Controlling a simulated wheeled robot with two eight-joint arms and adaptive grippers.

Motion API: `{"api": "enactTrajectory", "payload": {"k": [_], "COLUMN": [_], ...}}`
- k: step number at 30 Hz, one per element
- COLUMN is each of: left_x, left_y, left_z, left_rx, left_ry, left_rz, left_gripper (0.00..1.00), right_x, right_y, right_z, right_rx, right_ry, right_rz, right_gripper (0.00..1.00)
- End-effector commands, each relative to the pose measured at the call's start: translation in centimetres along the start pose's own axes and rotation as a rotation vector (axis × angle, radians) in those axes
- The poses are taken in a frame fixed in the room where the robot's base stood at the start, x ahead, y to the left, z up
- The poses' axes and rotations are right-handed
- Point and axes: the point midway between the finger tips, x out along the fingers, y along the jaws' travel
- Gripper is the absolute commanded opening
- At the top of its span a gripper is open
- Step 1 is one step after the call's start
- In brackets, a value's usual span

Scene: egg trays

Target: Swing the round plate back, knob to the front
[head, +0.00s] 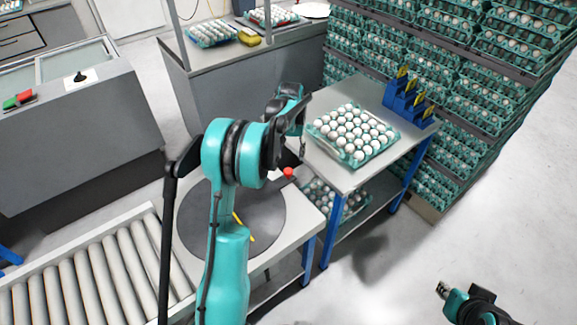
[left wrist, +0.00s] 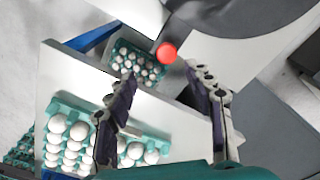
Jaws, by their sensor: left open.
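The round plate (head: 190,222) is dark grey with a yellow mark and lies flat on the light table, partly hidden by my left arm. Its red knob (head: 288,172) sits on a short dark arm at the plate's right edge, toward the egg table. My left gripper (head: 294,153) is open, above and close to the knob. In the left wrist view the red knob (left wrist: 168,52) shows just beyond the gap between the open fingers (left wrist: 164,78), apart from both; the plate (left wrist: 215,18) is at the top. My right gripper (head: 446,291) is low at the right; its fingers are unclear.
An egg tray (head: 316,133) lies on the table beside the plate's table, and another tray of eggs is on the shelf below. Blue holders with yellow cards (head: 408,100) stand behind. A roller conveyor (head: 98,262) runs at lower left. Stacked egg trays fill the back right.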

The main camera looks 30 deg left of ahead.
Motion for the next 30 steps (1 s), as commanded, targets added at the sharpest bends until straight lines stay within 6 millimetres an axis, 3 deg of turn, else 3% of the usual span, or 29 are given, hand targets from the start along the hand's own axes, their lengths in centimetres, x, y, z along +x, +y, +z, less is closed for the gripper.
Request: {"api": "enactTrajectory", "payload": {"k": [6,18,23,30], "left_x": [2.5,8.7,9.8,9.8], "left_y": [-1.0,-1.0,-1.0,-1.0], "left_z": [-1.1,-0.9,-0.8,-0.8], "left_rx": [-0.02,-0.02,-0.019,-0.019], "left_ry": [-0.032,-0.032,-0.032,-0.031], "left_rz": [-0.002,-0.002,-0.002,-0.002], "left_gripper": [0.53,0.53,0.53,0.53], "right_x": [-0.1,1.7,2.0,1.9], "right_y": [0.0,0.0,0.0,0.0], "right_z": [0.0,1.2,1.4,1.4], "right_rx": [0.0,0.0,0.0,0.0], "right_ry": [0.0,0.0,0.0,0.0], "right_rz": [0.0,0.0,0.0,0.0], "right_gripper": [0.26,0.26,0.26,0.26]}}
